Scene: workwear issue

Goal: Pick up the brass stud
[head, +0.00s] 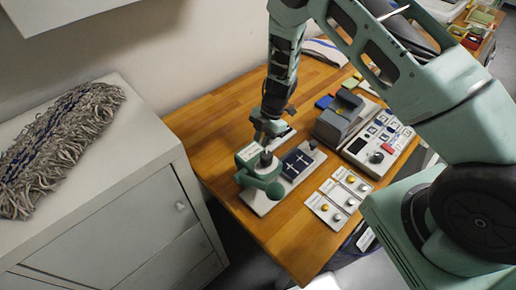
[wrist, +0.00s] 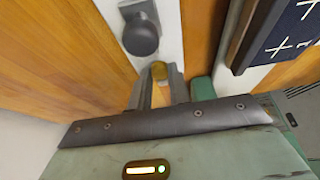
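A brass stud (wrist: 159,71) shows in the wrist view between the tips of my gripper (wrist: 159,78). The fingers stand about the stud's width apart and appear closed on its sides. In the head view my gripper (head: 268,134) hangs above the green hand press (head: 260,172), and the stud in it is too small to make out. Other brass-coloured studs sit on the white cards (head: 338,197) to the right, one on the near card (head: 325,207) and one on the far card (head: 351,179).
A grey box (head: 339,119) and a control panel (head: 377,146) stand behind. Bare wooden table (head: 215,120) lies to the left.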

